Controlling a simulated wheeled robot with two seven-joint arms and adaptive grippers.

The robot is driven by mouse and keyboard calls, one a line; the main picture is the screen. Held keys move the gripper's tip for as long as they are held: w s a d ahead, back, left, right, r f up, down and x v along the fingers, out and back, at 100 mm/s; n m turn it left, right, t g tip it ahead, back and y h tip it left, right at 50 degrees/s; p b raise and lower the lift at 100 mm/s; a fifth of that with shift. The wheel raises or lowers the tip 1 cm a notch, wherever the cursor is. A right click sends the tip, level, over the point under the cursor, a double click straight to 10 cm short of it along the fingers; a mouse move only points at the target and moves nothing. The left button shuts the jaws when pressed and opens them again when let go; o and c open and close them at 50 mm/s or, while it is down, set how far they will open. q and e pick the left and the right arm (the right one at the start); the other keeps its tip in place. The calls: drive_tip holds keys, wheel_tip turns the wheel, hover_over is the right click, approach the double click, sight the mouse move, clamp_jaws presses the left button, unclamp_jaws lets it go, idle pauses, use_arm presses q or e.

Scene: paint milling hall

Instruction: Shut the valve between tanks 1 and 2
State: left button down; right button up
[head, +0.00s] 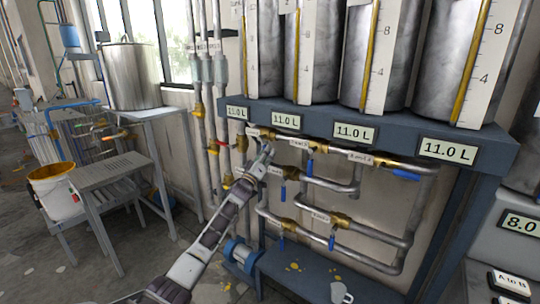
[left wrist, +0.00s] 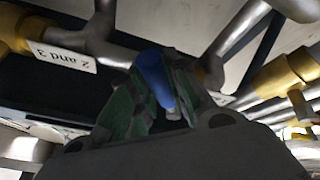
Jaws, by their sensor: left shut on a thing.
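My left gripper (head: 266,150) reaches up to the upper pipe row below the tanks. In the left wrist view it (left wrist: 158,95) is shut on a blue valve handle (left wrist: 153,72), with its fingers on both sides. Beside it in that view is a brass fitting (left wrist: 15,28) with an upside-down label "2 and 3" (left wrist: 62,57). In the head view the held handle is hidden behind the fingers, and its brass valve (head: 254,132) shows just above. I cannot read this valve's label. To its right a blue handle (head: 310,166) hangs down. My right gripper is not in view.
Several tanks stand on a blue shelf with displays (head: 286,121) reading 11.0 L. More pipes and blue-handled valves (head: 340,220) lie below and right of the gripper. A grey mug (head: 341,293) stands on the low blue bench.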

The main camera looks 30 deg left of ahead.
use_arm(q)
drive_tip(key=a+m+h, duration=0.1)
drive_tip(key=m+h, duration=0.1)
drive_tip(key=m, duration=0.1)
drive_tip(key=a+f+m+g+h+b, duration=0.1)
drive_tip(key=a+m+h, duration=0.1)
drive_tip(key=m, duration=0.2)
drive_tip(key=a+m+h+b, duration=0.1)
drive_tip(key=m+h, duration=0.1)
drive_tip(key=m, duration=0.2)
drive_tip(key=shift+w+a+f, duration=0.15)
drive_tip(key=shift+a+f, duration=0.05)
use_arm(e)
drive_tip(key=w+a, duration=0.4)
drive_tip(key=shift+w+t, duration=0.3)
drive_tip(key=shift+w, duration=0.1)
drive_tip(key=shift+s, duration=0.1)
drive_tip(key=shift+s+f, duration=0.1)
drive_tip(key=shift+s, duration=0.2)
use_arm(q)
drive_tip(key=c, duration=1.3)
unclamp_jaws()
drive_tip(key=shift+c, duration=0.2)
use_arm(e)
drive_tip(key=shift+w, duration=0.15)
